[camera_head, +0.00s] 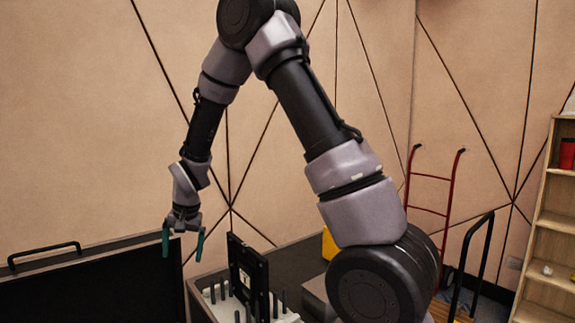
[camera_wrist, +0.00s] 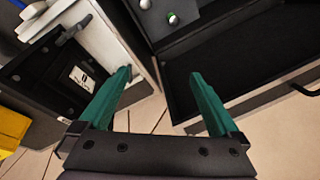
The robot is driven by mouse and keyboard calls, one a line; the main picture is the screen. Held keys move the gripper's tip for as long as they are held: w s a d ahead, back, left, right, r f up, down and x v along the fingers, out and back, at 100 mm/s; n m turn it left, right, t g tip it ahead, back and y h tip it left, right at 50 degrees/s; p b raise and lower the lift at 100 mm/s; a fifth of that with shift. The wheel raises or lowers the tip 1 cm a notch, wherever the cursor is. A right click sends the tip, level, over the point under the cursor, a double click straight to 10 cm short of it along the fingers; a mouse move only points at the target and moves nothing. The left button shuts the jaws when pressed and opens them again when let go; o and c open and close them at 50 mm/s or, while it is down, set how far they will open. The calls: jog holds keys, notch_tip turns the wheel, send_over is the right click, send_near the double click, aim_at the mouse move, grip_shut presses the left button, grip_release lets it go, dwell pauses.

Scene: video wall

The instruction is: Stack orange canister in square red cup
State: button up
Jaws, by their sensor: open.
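My gripper (camera_head: 183,246) is at the left of the head view, pointing down with its two teal fingers apart. It is open and empty, and its fingers also show in the wrist view (camera_wrist: 160,76). A red container (camera_head: 567,153) stands on an upper shelf at the far right edge of the head view, a long way from my gripper. It is too small to tell whether it is the square red cup. I do not see an orange canister in either view.
A wooden shelf unit (camera_head: 546,222) stands at the right. A dark panel (camera_head: 248,277) stands upright near my gripper, among dark pegs. A large black case (camera_head: 90,288) is at lower left. A red hand truck (camera_head: 431,178) leans by the wall. The wrist view shows a black tray (camera_wrist: 240,60).

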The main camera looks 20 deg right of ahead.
jog(key=s+d+r+t, duration=0.1)
jog(key=s+d+r, duration=0.2)
jog(key=d+r, duration=0.45)
jog(key=s+d+r+t, duration=0.15)
jog(key=d+r, duration=0.35)
jog(key=r, duration=0.6)
jog(key=s+d+r+t, duration=0.1)
jog(key=s+d+r, duration=0.3)
jog(key=s, duration=0.4)
jog(key=s+d+r+t, duration=0.1)
jog(key=s+d+r, duration=0.4)
jog(key=s, duration=0.4)
jog(key=shift+s+d+r+m, duration=0.15)
jog(key=shift+s+r+m, duration=0.15)
jog(key=shift+r, duration=0.3)
